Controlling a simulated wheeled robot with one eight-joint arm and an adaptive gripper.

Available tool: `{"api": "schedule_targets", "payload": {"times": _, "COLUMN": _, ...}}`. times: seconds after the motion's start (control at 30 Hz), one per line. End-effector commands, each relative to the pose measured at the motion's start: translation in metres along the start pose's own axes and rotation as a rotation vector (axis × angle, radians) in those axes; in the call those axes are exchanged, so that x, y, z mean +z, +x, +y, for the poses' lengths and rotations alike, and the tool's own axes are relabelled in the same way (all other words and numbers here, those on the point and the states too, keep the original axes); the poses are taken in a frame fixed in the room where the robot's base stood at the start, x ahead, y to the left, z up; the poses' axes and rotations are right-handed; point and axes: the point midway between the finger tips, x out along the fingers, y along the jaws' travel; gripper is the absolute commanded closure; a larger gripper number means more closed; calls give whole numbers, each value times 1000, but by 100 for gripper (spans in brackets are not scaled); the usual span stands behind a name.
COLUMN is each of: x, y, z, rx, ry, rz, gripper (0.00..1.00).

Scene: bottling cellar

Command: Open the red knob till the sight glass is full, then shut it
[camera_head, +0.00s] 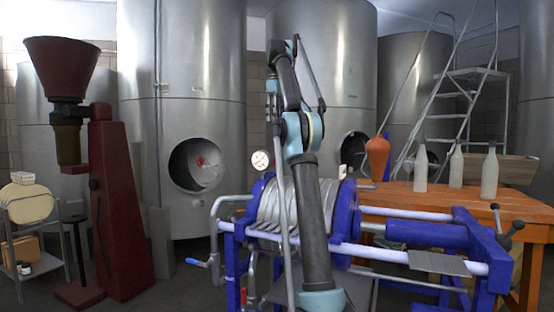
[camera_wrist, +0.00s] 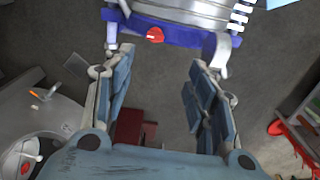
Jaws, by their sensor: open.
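In the wrist view a small red knob (camera_wrist: 155,35) sits on the blue end frame of the press, beyond my fingertips and near the top edge. A small red part (camera_head: 243,296) low on the blue frame in the head view may be the same knob; I cannot be sure. My gripper (camera_wrist: 160,68) is open and empty, its fingers apart with floor showing between them and not touching the knob. In the head view my arm rises in front of the press, and I cannot make out the gripper there. I cannot make out a sight glass in either view.
The blue-framed press (camera_head: 465,262) with its metal drum fills the centre right. A round white gauge (camera_head: 260,160) stands by it. A wooden table (camera_head: 400,200) holds several bottles. A dark red hopper machine (camera_head: 118,215) stands left. Steel tanks (camera_head: 200,80) line the back.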

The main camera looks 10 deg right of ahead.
Motion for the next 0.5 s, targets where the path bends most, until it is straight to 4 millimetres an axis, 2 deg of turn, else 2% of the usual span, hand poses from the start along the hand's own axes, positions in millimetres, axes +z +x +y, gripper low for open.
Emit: {"api": "schedule_targets", "payload": {"times": 0.5, "x": 5, "y": 9, "z": 15, "rx": -6, "ry": -25, "rz": -4, "gripper": 48}}
